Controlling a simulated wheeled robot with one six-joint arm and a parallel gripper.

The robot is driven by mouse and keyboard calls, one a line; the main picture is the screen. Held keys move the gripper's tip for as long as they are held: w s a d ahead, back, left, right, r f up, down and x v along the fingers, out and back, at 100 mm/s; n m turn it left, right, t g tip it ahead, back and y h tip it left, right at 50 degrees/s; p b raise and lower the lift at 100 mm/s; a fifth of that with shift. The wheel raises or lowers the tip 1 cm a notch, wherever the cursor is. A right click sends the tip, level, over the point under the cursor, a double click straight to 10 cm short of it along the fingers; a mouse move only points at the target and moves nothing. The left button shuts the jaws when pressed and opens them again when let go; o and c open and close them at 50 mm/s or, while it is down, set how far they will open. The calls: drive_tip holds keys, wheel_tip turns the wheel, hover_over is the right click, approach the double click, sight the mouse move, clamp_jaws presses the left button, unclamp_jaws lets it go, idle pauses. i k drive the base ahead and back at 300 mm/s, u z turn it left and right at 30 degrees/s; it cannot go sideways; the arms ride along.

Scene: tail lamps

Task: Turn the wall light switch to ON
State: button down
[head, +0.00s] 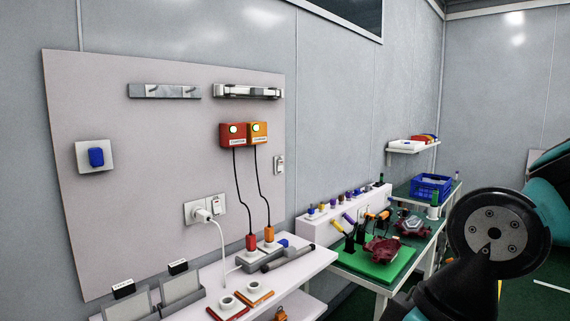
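A square white wall plate with a blue rocker (96,157) is on the left of the pale wall panel (150,130). A smaller white switch plate (279,165) is at the panel's right edge. I cannot tell from the picture which of them is the light switch, nor whether either is on or off. My gripper is not in view; only dark and teal links of my arm show at the lower right, well apart from both plates.
A socket (204,209) holds a white plug and cable. Red (233,135) and orange (258,133) boxes hang above, their cords reaching the white shelf (315,262) below. A green-topped workbench (350,259) with tools stands right of it. The wall left of the switch plates is bare.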

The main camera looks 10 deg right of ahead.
sight(280, 162)
drive_tip(key=z, duration=0.1)
drive_tip(key=i, duration=1.75)
drive_tip(key=u, duration=0.15)
